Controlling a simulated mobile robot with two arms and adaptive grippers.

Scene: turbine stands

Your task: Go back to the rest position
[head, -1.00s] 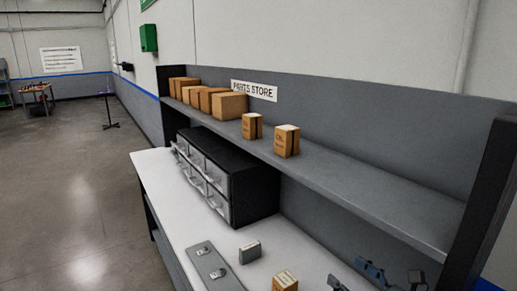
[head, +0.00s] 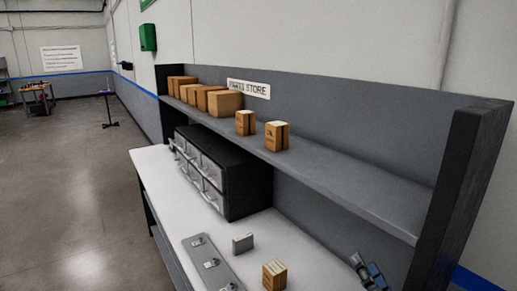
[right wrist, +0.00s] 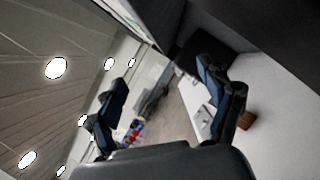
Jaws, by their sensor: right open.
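My right gripper (head: 368,272) shows at the lower right of the head view, above the white worktop (head: 290,240) and beside a small cardboard box (head: 274,275). In the right wrist view its two fingers (right wrist: 165,110) stand wide apart with nothing between them. The worktop and a small brown box (right wrist: 246,120) lie beyond the right finger there. My left gripper is in neither view.
A shelf (head: 340,185) above the worktop carries several cardboard boxes (head: 224,102). A drawer cabinet (head: 225,170), a grey plate with fittings (head: 210,262) and a small grey block (head: 243,243) stand on the worktop. Open floor (head: 70,190) lies to the left.

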